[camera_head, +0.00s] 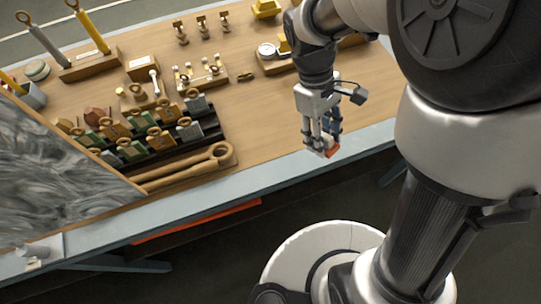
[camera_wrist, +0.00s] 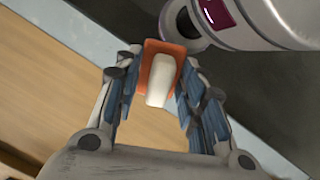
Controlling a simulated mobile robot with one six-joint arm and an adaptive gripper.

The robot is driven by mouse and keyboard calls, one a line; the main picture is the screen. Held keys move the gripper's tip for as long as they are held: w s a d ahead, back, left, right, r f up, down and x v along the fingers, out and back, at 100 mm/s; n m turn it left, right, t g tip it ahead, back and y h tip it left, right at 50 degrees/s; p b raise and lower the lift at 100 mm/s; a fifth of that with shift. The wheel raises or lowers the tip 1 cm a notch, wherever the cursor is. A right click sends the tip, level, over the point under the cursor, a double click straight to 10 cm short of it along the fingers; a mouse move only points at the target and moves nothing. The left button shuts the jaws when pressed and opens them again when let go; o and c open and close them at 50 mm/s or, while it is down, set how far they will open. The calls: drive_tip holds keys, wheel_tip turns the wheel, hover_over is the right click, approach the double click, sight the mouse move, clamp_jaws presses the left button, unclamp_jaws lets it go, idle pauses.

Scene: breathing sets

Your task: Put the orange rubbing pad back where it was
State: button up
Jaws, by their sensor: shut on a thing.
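My gripper (camera_head: 322,142) is shut on the orange rubbing pad (camera_head: 333,151) and points down near the front edge of the bench, at the right of the head view. In the wrist view the orange rubbing pad (camera_wrist: 175,49) shows between the blue-lined fingers of my gripper (camera_wrist: 155,88), with its pale handle towards the palm. The fingers hide part of the pad in the head view. I cannot tell which place on the bench is the pad's own.
A black stepped rack (camera_head: 200,140) holds several coloured, wood-topped blocks. Wooden stands with small tools (camera_head: 200,75) are behind it, and a long wooden wrench-shaped piece (camera_head: 190,168) lies in front. A grey marbled panel (camera_head: 50,170) fills the left. Bare wood (camera_head: 265,115) lies left of my gripper.

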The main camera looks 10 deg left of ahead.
sight(270, 161)
drive_tip(key=a+r+m+t+y, duration=0.3)
drive_tip(key=a+r+m, duration=0.25)
drive_tip(key=a, duration=0.65)
drive_tip(key=shift+n, duration=0.35)
drive_tip(key=f+b, duration=0.1)
drive_tip(key=f, duration=0.5)
drive_tip(key=f+b, duration=0.2)
drive_tip(key=f, duration=0.4)
drive_tip(key=f+b, duration=0.1)
drive_tip(key=f, duration=0.5)
drive_tip(key=shift+s+f+b, duration=0.35)
drive_tip(key=shift+f, duration=0.05)
drive_tip(key=shift+d+r, duration=0.1)
drive_tip(key=shift+c, duration=0.4)
drive_tip(key=o, duration=1)
